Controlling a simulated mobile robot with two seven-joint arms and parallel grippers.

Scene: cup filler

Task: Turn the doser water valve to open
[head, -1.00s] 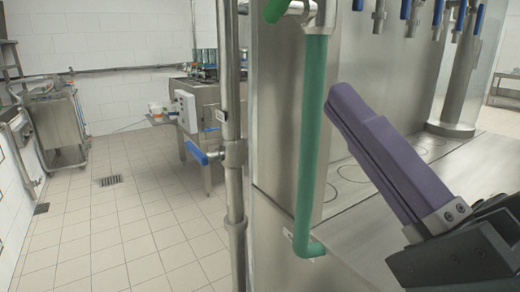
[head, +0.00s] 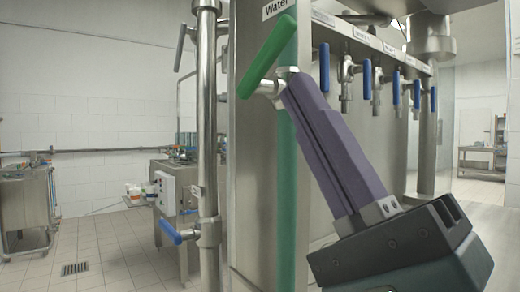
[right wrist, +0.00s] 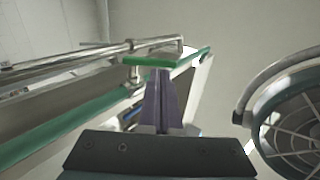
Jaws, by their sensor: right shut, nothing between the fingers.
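The water valve has a green handle (head: 268,58) under a label reading "Water" (head: 278,6). The handle slants from upper right to lower left, across the green vertical pipe. My right gripper (head: 292,88) has purple fingers, shut and empty. Its tips are just below and right of the handle, at the valve body; I cannot tell whether they touch. In the right wrist view the green handle (right wrist: 155,61) lies across the fingertips (right wrist: 160,80). My left gripper is not in view.
A row of blue-handled valves (head: 366,76) hangs on the machine to the right. A steel pipe (head: 207,110) with a blue lever (head: 171,232) stands at left. Tiled floor (head: 110,255) is open at left. A round wire-guarded part (right wrist: 290,130) shows at right in the wrist view.

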